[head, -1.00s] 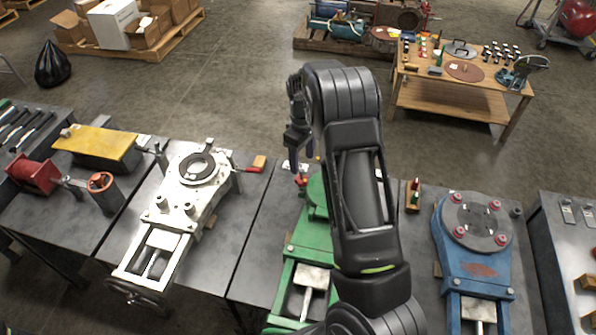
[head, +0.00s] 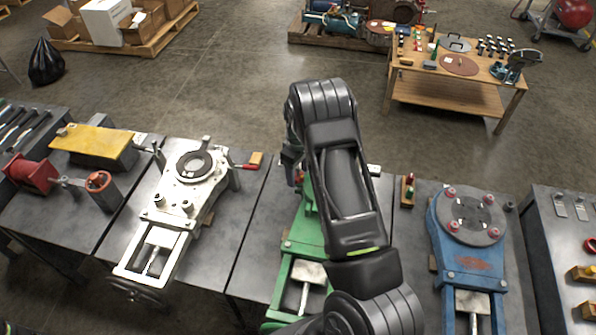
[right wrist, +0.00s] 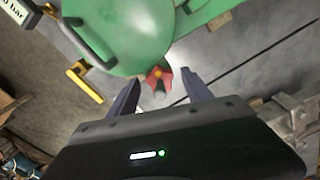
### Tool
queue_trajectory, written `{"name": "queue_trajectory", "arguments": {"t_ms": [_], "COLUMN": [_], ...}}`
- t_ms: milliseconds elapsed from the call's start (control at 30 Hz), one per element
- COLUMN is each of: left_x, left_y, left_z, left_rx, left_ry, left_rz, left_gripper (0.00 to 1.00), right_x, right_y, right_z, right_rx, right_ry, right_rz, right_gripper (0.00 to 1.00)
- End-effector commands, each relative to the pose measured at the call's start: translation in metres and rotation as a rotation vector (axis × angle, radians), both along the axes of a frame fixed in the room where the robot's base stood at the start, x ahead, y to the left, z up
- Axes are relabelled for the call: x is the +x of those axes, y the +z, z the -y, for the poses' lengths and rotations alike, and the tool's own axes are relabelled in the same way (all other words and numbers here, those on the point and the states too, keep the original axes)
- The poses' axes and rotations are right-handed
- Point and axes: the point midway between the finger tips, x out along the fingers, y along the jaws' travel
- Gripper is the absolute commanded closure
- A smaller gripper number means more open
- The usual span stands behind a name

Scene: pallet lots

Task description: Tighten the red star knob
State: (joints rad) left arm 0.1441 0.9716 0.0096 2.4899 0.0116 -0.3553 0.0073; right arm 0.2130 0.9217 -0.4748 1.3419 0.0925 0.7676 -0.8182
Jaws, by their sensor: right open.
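The red star knob (right wrist: 158,79) shows in the right wrist view at the edge of a green machine body (right wrist: 125,35). It has red lobes and a small yellowish centre. My right gripper (right wrist: 160,84) is open, with one finger on each side of the knob. I cannot tell whether either finger touches it. In the head view my right gripper (head: 292,160) hangs at the far end of the green machine (head: 305,235), and my right arm covers much of that machine. The knob is mostly hidden there. My left gripper is out of view.
A white machine (head: 185,190) stands left of the green one and a blue machine (head: 470,250) right of it. A small wooden block with coloured pieces (head: 408,190) sits between green and blue. A yellow handle (right wrist: 85,80) shows near the green body.

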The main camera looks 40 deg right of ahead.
Motion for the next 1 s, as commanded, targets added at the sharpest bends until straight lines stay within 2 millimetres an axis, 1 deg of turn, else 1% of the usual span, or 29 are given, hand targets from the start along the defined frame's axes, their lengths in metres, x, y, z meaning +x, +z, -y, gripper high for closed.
{"name": "queue_trajectory", "arguments": {"t_ms": [67, 767, 1000], "left_x": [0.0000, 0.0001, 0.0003], "left_y": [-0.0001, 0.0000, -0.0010], "left_z": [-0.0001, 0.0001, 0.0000], "left_rx": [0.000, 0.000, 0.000], "left_ry": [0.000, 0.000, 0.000], "left_rz": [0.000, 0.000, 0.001], "left_gripper": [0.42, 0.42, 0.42], "right_x": [0.0000, 0.0001, 0.0001], "right_y": [0.0001, 0.0005, 0.0001], "right_z": [0.0000, 0.0000, 0.0001], "right_rx": [0.000, 0.000, 0.000], "right_ry": [0.000, 0.000, -0.006], "right_rz": [0.000, 0.000, 0.000], "right_gripper": [0.43, 1.00, 1.00]}}
